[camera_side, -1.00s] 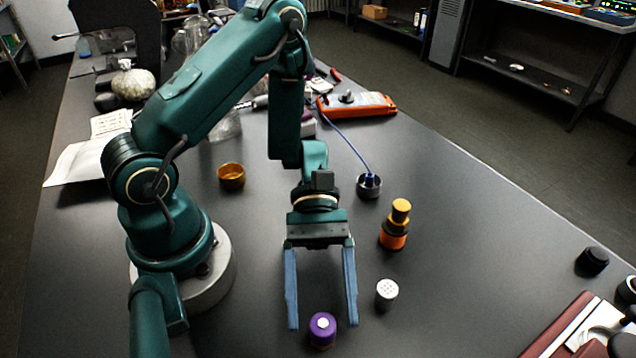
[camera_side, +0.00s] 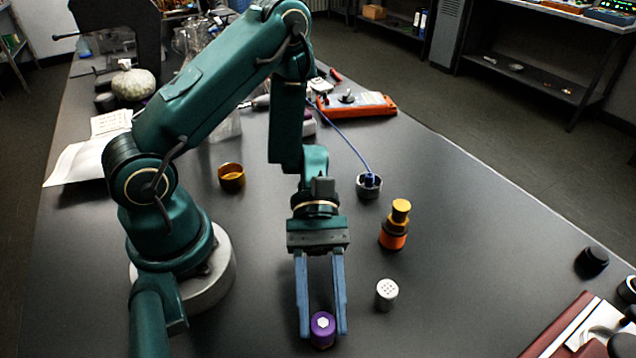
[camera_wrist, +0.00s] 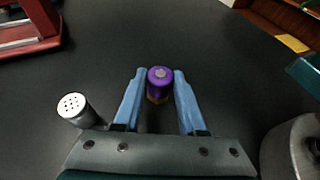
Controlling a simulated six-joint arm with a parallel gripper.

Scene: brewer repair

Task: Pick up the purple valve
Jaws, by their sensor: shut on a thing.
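The purple valve (camera_side: 322,328) is a short purple cylinder with a pale top and an orange-brown base. It stands upright on the dark table, close to the front edge of the side view. My gripper (camera_side: 322,332) has its two blue fingers closed in around it, one on each side. The wrist view also shows the purple valve (camera_wrist: 159,82) between the fingertips of my gripper (camera_wrist: 160,78). The valve appears to be still at table level.
A white perforated cylinder (camera_side: 386,294) stands just right of my gripper. An orange and black part with a gold top (camera_side: 395,225), a gold ring (camera_side: 231,177) and a dark cup with a blue cable (camera_side: 369,186) stand farther back.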

